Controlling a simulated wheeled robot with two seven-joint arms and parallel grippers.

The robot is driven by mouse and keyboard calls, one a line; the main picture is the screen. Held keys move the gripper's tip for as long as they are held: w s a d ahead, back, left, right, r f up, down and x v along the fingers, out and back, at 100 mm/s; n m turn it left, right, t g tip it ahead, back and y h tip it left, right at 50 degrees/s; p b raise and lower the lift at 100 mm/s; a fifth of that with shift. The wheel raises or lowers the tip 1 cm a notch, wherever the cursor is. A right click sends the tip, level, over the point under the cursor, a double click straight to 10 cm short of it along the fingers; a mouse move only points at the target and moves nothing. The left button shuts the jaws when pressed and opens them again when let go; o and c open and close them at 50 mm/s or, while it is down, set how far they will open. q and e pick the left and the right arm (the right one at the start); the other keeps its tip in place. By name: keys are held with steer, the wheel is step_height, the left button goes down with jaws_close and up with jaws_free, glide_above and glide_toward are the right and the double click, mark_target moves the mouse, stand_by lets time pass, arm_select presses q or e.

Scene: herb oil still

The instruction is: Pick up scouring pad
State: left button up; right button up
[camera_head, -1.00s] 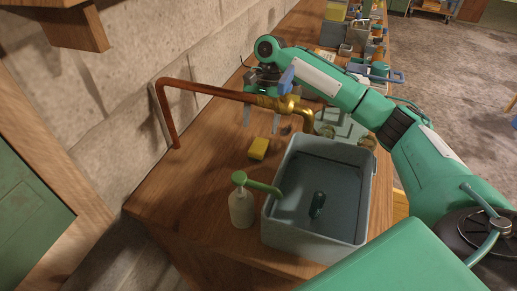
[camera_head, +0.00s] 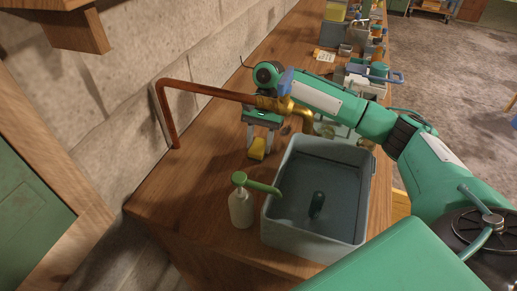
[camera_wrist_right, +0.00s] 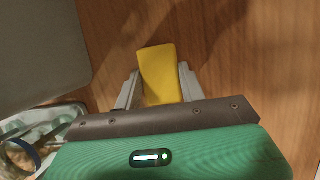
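The scouring pad (camera_head: 257,150) is a small yellow block on the wooden bench, left of the grey basin. My right gripper (camera_head: 260,143) reaches down over it from the far side, with one finger on each side. In the right wrist view, the pad (camera_wrist_right: 159,75) lies between the two fingers of the gripper (camera_wrist_right: 157,82), and its far end sticks out past the fingertips. The fingers are apart, and a narrow gap seems to show beside the pad. My left gripper is not in view.
A grey basin (camera_head: 270,222) holding a dark green object (camera_head: 316,205) stands right of the pad. A soap dispenser (camera_head: 241,208) stands nearer. A copper pipe (camera_head: 205,89) with a brass tap (camera_head: 285,104) runs above, close to my right arm. A stone wall lies left.

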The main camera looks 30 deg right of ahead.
mark_target(259, 144)
steer(key=shift+c, duration=0.8)
step_height(259, 144, up, 10)
